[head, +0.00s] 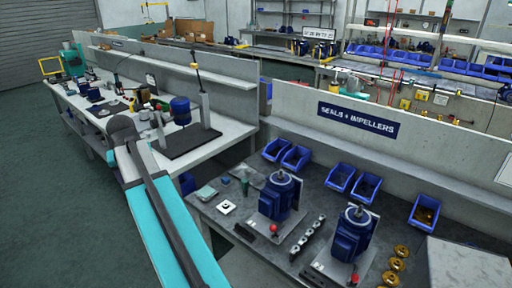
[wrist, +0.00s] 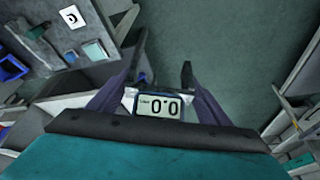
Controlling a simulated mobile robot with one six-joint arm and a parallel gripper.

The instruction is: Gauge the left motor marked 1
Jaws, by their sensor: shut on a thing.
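Two blue motors stand on grey plates on the near bench in the head view: the left motor (head: 279,195) and the right motor (head: 352,232). A number on either is too small to read. In the wrist view my gripper (wrist: 162,72) is shut on a gauge (wrist: 160,105) with a pale display, which reads 0.0 upside down. The gauge sits between the fingers, and its lower part is hidden by the gripper body. Grey-green floor lies beyond the fingertips. No motor shows in the wrist view. In the head view my gripper cannot be made out.
A white card (head: 227,207) and a small teal box (head: 206,193) lie left of the left motor. Blue bins (head: 295,157) line the back of the bench. Brass parts (head: 397,264) stand at right. Another bench (head: 95,115) is at left; open floor (head: 45,190) lies before it.

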